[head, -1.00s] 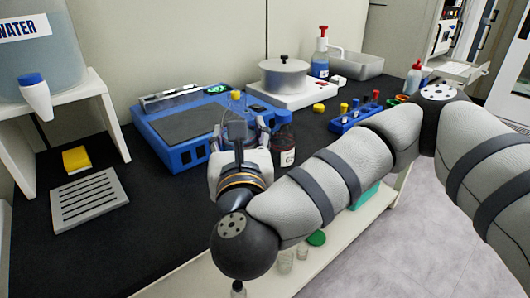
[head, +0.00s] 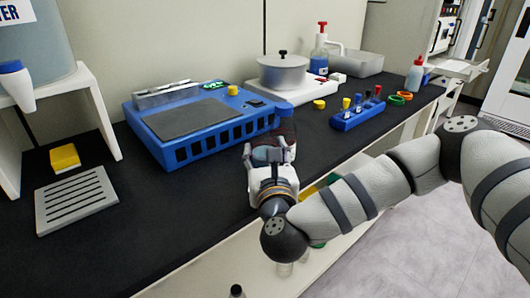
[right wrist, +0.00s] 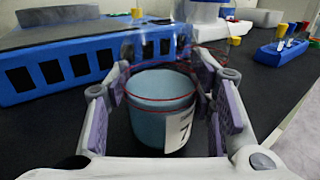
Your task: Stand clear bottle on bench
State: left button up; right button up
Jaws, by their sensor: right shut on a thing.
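My left gripper is not in view.
The blue instrument (head: 200,148) with a grey plate is close on the left. A blue rack (head: 357,118) of coloured-capped tubes, a yellow cap (head: 319,104) and a balance with a pot (head: 283,72) stand behind and right.

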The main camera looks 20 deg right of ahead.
jog(key=shift+f, duration=0.1)
jog(key=shift+f, duration=0.15)
jog(key=o, duration=1.3)
jog(key=shift+s+r, duration=0.15)
jog(key=shift+r, duration=0.2)
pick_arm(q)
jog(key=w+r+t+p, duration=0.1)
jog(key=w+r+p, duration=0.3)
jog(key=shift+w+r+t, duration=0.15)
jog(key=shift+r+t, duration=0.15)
pick_arm(e)
jog(key=v, duration=1.1)
jog(key=shift+s+f, duration=0.2)
jog(key=shift+s, duration=0.15)
